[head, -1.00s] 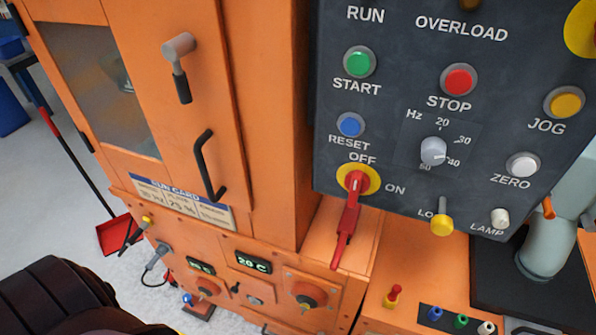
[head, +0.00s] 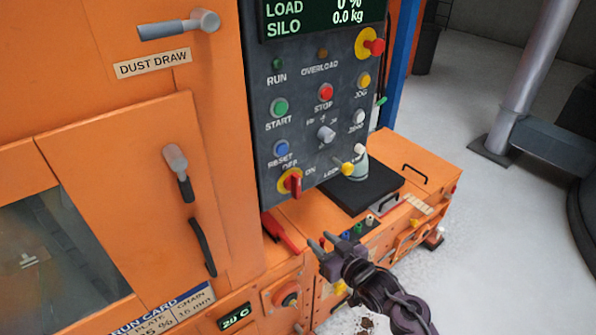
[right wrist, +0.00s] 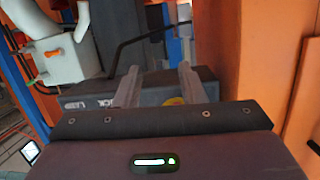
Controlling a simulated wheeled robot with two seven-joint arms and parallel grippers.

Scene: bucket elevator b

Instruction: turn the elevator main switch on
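The main switch (head: 291,182) is a red handle on a yellow disc at the lower left corner of the dark control panel (head: 262,110), between the labels OFF and ON. Its handle looks roughly upright in the head view; I cannot tell its exact setting. My right gripper (head: 323,242) is below and to the right of the switch, apart from it. In the right wrist view its two fingers (right wrist: 159,84) are spread with nothing clearly between them. My left gripper is not in view.
A red bar-like thing (head: 280,231) lies on the orange ledge below the switch. Several small coloured plugs stand near my right gripper. An orange cabinet door with a black handle (head: 202,247) is at left.

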